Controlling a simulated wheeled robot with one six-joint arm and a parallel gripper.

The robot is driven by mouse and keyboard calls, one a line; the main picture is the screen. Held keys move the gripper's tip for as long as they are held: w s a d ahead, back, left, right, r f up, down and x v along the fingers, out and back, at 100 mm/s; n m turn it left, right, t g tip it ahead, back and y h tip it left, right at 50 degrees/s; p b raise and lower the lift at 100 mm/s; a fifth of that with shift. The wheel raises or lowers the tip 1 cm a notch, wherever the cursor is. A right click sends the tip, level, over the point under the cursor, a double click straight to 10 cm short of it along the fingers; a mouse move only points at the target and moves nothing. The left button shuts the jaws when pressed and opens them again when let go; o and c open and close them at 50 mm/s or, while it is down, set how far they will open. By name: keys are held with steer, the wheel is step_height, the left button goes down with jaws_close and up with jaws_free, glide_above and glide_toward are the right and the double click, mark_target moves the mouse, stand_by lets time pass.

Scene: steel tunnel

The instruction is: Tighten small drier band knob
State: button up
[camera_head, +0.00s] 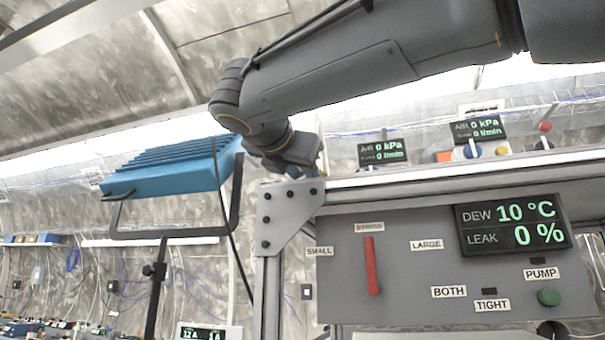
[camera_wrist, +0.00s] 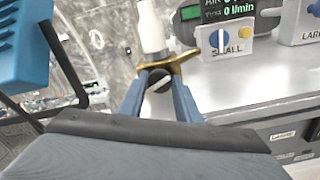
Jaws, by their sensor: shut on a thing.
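My gripper (camera_wrist: 160,82) shows in the wrist view with its two blue-grey fingers shut on a small dark knob (camera_wrist: 160,78). The knob sits beside a gold-coloured band (camera_wrist: 170,62) around the foot of a white upright cylinder (camera_wrist: 152,28). The fingers partly hide the knob. In the head view my gripper (camera_head: 303,158) is at the left end of the bench top, and the knob and band are hidden there. A white box marked SMALL (camera_wrist: 226,42) with a blue knob and a display stands to the right of the cylinder.
The bench (camera_head: 440,178) has a front panel with a red lever (camera_head: 372,265) and a display (camera_head: 514,225) reading DEW 10 °C, LEAK 0 %. A blue finned lamp (camera_head: 175,172) on a stand is to the left. A box marked LARGE (camera_wrist: 305,30) stands further right.

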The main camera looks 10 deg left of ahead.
steer(key=o, duration=1.1)
steer(key=shift+c, duration=0.2)
steer(key=s+b, duration=0.1)
steer(key=s, duration=0.6)
steer(key=shift+s+a+b, duration=0.3)
steer(key=shift+s+a, duration=0.05)
steer(key=shift+s, duration=0.05)
